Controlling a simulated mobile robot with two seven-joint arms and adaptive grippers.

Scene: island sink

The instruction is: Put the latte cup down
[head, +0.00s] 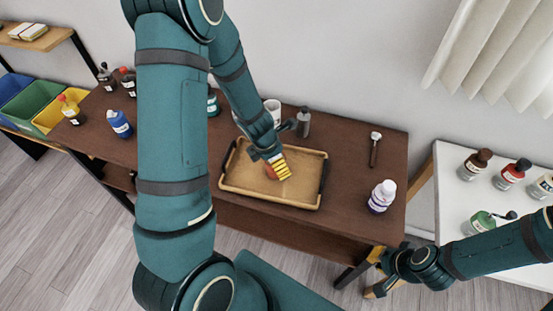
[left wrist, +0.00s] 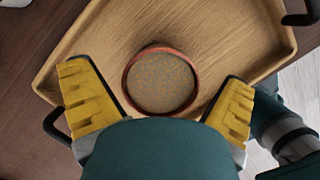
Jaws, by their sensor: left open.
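The latte cup (left wrist: 161,80) has a reddish rim and a speckled brown top, and stands upright on the wooden tray (left wrist: 75,65). In the head view only a small reddish part of the cup (head: 270,172) shows beside my fingers; the rest is hidden. My left gripper (head: 277,168) is over the tray (head: 240,179). In the left wrist view its yellow fingers (left wrist: 158,108) are spread wide, one on each side of the cup, with gaps between. My right gripper (head: 373,273) is empty, low by the table's right end, its fingers apart.
A white table with several bottles (head: 455,205) is at the right.

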